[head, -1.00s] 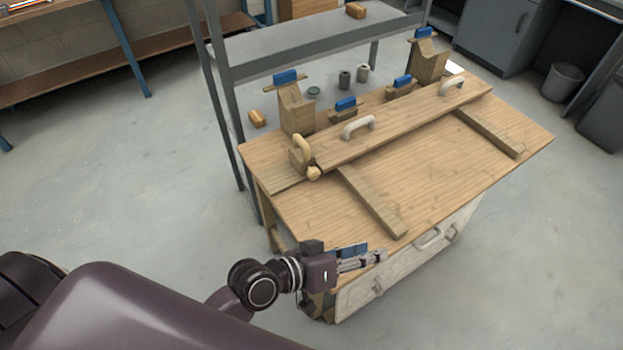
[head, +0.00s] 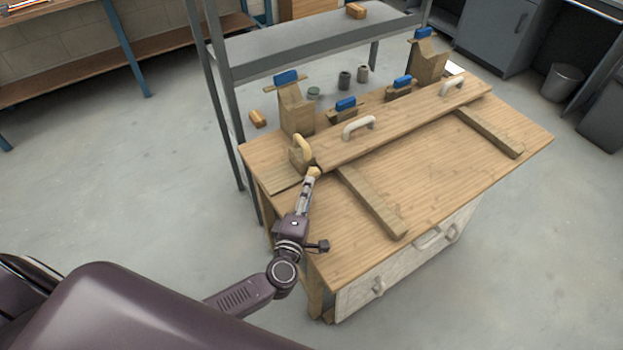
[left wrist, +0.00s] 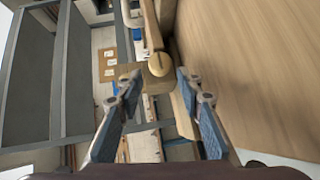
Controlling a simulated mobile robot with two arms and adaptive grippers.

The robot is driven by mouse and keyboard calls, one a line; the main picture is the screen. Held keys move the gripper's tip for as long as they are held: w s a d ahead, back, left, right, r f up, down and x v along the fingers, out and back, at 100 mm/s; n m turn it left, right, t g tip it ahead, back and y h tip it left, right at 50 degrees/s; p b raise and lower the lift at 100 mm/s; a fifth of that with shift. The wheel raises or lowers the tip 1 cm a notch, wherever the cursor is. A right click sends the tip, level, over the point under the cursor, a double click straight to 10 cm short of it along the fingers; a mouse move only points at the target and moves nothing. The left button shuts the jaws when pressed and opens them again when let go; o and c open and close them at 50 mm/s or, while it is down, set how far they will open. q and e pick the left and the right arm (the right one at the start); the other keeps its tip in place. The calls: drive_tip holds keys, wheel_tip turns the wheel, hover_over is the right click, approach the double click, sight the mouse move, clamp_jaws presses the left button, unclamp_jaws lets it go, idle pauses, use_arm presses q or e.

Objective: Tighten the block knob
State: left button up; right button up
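The block knob (head: 313,171) is a small pale-yellow ball on the near side of the wooden end block (head: 297,161), at the left end of the long board. In the left wrist view the knob (left wrist: 160,64) appears round, centred just beyond my fingertips. My left gripper (head: 308,184) points at the knob from the near side. Its two blue-padded fingers (left wrist: 158,92) stand apart with nothing between them. I cannot tell whether a fingertip touches the knob. My right gripper is not in view.
The long board (head: 400,122) with pale handles lies across the wooden workbench (head: 450,185). Wooden strips (head: 372,203) lie on the bench top. Blocks with blue clamps (head: 296,105) stand behind the board. A grey metal frame (head: 225,110) stands at the back left.

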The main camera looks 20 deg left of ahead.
sight(313, 176)
use_arm(q)
drive_tip(key=w, duration=0.3)
drive_tip(key=w+f, duration=0.1)
drive_tip(key=w, duration=0.1)
drive_tip(key=shift+w+a, duration=0.1)
drive_tip(key=shift+a, duration=0.2)
drive_tip(key=shift+r, duration=0.1)
drive_tip(key=c, duration=0.9)
drive_tip(key=shift+o, duration=0.2)
drive_tip(key=m+g+p, duration=0.1)
drive_tip(key=p, duration=0.4)
drive_tip(key=r+g+p, duration=0.1)
drive_tip(key=p, duration=0.4)
drive_tip(key=m+g+y+p, duration=0.1)
drive_tip(key=p, duration=0.4)
drive_tip(key=shift+w+r+m+g, duration=0.15)
drive_tip(key=shift+r+m+g, duration=0.1)
drive_tip(key=shift+m+g, duration=0.05)
drive_tip(key=shift+p, duration=0.4)
drive_tip(key=shift+d+f, duration=0.1)
drive_tip(key=shift+f, duration=0.25)
drive_tip(key=o, duration=0.9)
drive_tip(key=shift+c, duration=0.2)
